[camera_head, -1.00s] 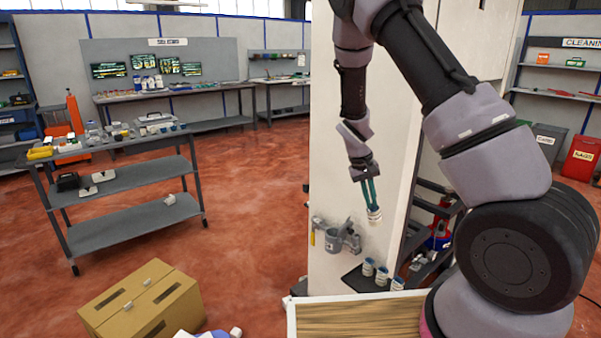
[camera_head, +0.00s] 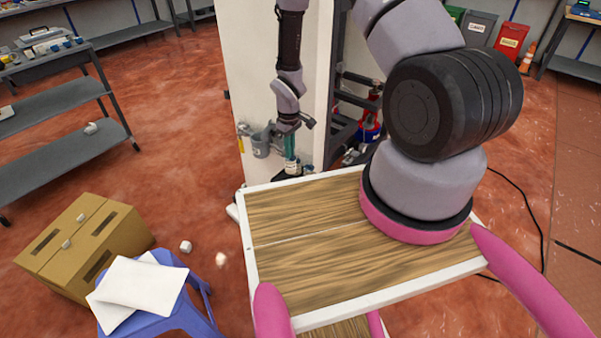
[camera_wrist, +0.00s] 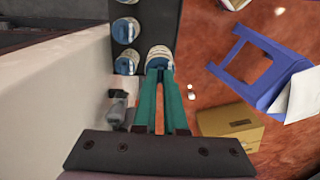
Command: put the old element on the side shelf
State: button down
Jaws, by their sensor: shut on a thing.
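My gripper (camera_wrist: 160,128) has two long green fingers shut on the old element (camera_wrist: 158,58), a small white cylinder. In the head view my gripper (camera_head: 291,147) points down beside the white machine panel, with the element (camera_head: 291,166) at its tips. The dark side shelf (camera_wrist: 160,18) sticks out from the panel. Three similar cylinders with bluish tops (camera_wrist: 126,30) stand along its panel side in the wrist view. The held element overlaps the bare outer side of the shelf in that view. I cannot tell whether it touches the shelf.
A grey bracket-like fixture (camera_head: 262,142) is on the panel near my gripper. My wooden-topped base is in front. A blue stool (camera_head: 185,312) with white sheets and a cardboard box (camera_head: 88,240) stand on the red floor at left. A grey cart (camera_head: 60,115) is further back.

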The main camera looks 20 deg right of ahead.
aim_at(291, 166)
notch_tip(291, 166, down, 7)
jog(key=shift+f, duration=0.2)
jog(key=shift+f, duration=0.1)
jog(key=c, duration=1)
grip_release()
